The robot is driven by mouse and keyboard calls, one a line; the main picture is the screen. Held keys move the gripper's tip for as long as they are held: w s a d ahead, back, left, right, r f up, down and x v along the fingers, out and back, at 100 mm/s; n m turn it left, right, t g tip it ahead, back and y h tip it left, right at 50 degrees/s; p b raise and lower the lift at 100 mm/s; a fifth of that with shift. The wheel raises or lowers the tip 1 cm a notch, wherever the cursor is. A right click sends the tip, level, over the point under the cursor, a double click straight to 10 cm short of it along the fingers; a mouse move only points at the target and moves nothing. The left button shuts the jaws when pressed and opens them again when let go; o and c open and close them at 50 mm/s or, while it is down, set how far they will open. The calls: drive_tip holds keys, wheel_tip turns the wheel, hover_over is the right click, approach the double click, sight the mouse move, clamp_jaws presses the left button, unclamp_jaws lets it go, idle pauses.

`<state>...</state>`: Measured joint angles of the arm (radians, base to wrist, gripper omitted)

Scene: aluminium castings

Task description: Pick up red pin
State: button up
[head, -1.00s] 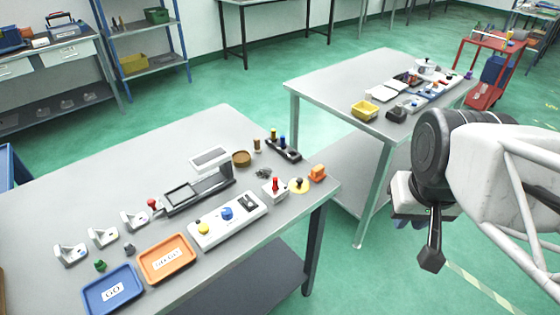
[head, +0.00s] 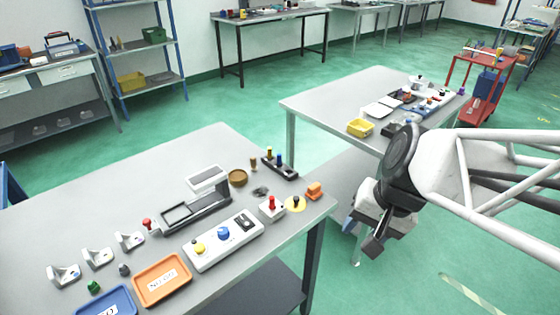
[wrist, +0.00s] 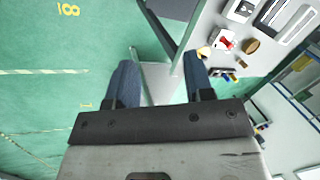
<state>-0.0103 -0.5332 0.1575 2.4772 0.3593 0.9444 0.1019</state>
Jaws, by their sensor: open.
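A red pin (head: 271,201) stands upright in a small white block (head: 272,211) near the right end of the near bench. In the wrist view, a red piece on a white block (wrist: 226,43) shows at the upper right, beyond my fingers. My gripper (head: 361,236) is to the right of the bench edge, over the gap and floor, well apart from the pin. In the wrist view its two blue fingers (wrist: 158,80) are spread, with nothing between them.
Beside the block are a yellow disc with a black knob (head: 296,202) and an orange piece (head: 314,190). Behind stands a dark rack (head: 282,168) with yellow and blue pins. A white button box (head: 224,242) lies to the left. A second table (head: 330,92) stands behind.

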drive_tip(key=w+a+f+m+y, duration=0.7)
drive_tip(key=w+a+m, duration=0.2)
drive_tip(key=w+a, duration=0.15)
drive_tip(key=m+t+y, duration=0.1)
drive_tip(key=m+t, duration=0.4)
drive_tip(key=m, duration=0.7)
approach(272, 197)
drive_tip(key=shift+w+a+f, duration=0.25)
drive_tip(key=shift+a+f, duration=0.15)
drive_tip(key=shift+f, duration=0.15)
drive_tip(key=shift+w+a+f, duration=0.25)
drive_tip(key=shift+a+f, duration=0.1)
drive_tip(key=shift+f, duration=0.25)
drive_tip(key=shift+a, duration=0.1)
drive_tip(key=shift+x, duration=1.25)
drive_tip(key=shift+w+a, duration=0.1)
drive_tip(key=shift+x, duration=2.5)
drive_tip(key=shift+r, duration=0.15)
drive_tip(key=shift+c, duration=0.5)
